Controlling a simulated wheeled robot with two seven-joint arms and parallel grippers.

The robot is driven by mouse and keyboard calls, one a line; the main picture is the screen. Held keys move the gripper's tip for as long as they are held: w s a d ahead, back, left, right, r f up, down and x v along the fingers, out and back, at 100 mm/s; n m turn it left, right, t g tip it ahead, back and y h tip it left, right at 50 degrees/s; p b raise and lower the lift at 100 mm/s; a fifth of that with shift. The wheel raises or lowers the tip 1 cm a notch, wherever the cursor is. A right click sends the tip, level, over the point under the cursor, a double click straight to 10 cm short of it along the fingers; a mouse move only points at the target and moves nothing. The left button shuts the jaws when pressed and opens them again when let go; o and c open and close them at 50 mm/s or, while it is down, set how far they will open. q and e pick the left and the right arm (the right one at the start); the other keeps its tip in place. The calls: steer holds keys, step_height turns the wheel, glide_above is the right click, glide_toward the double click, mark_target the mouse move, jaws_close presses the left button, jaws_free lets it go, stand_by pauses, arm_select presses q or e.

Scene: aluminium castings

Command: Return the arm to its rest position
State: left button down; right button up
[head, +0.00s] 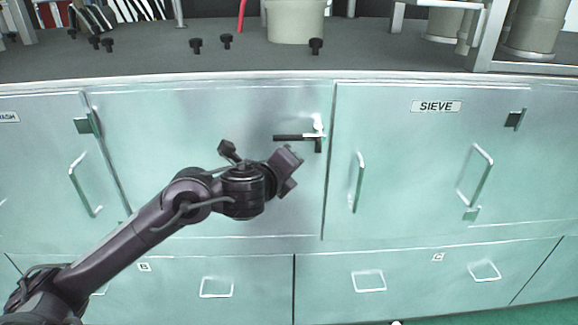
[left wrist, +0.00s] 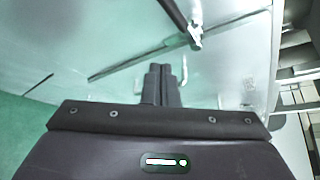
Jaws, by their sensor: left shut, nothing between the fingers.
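My left arm comes in from the lower left in the head view, and its gripper (head: 292,167) is in front of the pale green cabinet front (head: 210,130). In the left wrist view the two dark fingers of this gripper (left wrist: 160,78) are together with nothing between them. A latch with a black lever (head: 289,137) lying level is just above the gripper in the head view. In the left wrist view the black lever (left wrist: 172,13) is beyond the fingertips. The gripper looks apart from it. My right gripper is in neither view.
A door labelled SIEVE (head: 436,106) with metal handles is to the right. Drawers with handles (head: 217,287) run along below. The grey worktop (head: 150,62) above bears a beige pot (head: 295,22) and several black knobs (head: 316,46). Green floor (left wrist: 25,125) shows in the left wrist view.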

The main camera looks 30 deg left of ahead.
arm_select(q)
steer(key=shift+s+d+r, duration=0.45)
steer(key=shift+s+d, duration=0.1)
steer(key=shift+s, duration=0.15)
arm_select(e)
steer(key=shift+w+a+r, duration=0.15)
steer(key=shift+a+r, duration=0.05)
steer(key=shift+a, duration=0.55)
arm_select(q)
steer(key=shift+w+a+f, duration=0.1)
steer(key=shift+f, duration=0.05)
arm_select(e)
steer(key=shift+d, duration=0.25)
